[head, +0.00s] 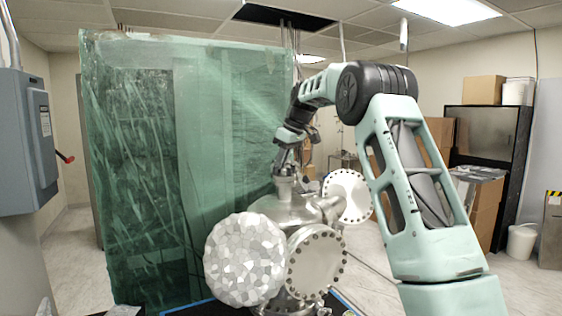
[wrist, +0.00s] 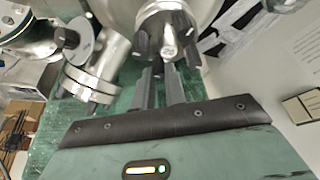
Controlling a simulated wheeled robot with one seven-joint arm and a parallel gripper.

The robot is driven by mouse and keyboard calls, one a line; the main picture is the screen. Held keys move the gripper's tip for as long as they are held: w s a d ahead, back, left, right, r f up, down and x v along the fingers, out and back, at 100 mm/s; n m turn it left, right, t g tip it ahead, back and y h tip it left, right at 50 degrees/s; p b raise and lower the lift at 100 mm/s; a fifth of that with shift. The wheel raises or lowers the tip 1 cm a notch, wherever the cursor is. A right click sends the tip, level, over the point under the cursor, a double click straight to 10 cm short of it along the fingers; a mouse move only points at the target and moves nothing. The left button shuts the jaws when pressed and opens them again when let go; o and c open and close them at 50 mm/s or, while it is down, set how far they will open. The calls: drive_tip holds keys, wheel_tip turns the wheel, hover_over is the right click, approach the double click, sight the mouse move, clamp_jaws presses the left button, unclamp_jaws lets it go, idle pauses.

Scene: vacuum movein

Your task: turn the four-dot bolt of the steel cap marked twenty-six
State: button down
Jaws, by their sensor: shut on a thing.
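A small steel cap with bolts around its rim stands on top of the steel vacuum chamber (head: 285,208). In the head view the cap (head: 286,184) is just below my gripper (head: 286,160). In the wrist view the cap (wrist: 160,14) is at top centre, with a bright bolt head (wrist: 169,42) facing the camera. My gripper's two dark fingers (wrist: 160,72) reach up to the cap's edge and are shut on a bolt there. The fingertips and the bolt between them are mostly hidden. No number or dot marks are readable.
Large round bolted flanges (head: 316,262) and (head: 348,196) stick out from the chamber, beside a foil-covered disc (head: 244,259). A green plastic sheet (head: 150,180) hangs at left. In the wrist view a smaller steel port (wrist: 97,72) is close on the left.

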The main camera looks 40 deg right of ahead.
drive_tip(key=n, duration=0.2)
drive_tip(key=n+g+y, duration=0.1)
drive_tip(key=n, duration=0.1)
drive_tip(key=shift+d+n+y, duration=0.2)
drive_tip(key=shift+n+y, duration=0.1)
drive_tip(key=shift+n, duration=0.1)
idle(0.4)
drive_tip(key=c, duration=1.4)
unclamp_jaws()
drive_tip(key=shift+c, duration=0.2)
